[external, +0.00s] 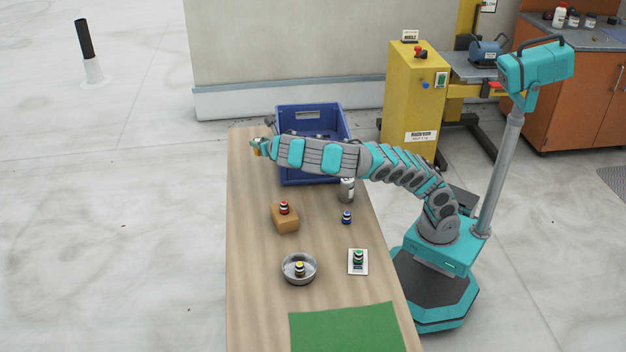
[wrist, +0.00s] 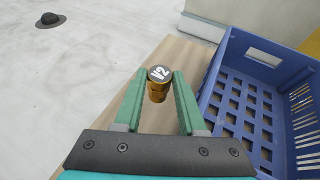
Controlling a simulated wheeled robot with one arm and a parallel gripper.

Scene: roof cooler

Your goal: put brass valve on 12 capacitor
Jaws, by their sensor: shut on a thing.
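In the external view my gripper (external: 257,147) is at the far left end of the table, and the valve is hard to make out there. A silver can (external: 347,191), which may be the capacitor, stands upright on the table beside the blue crate's near side, partly behind my arm. Its marking is too small to read. The valve is well to the left of this can and apart from it.
A blue crate (external: 335,175) stands at the table's far end, also right of my gripper in the wrist view (wrist: 212,92).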

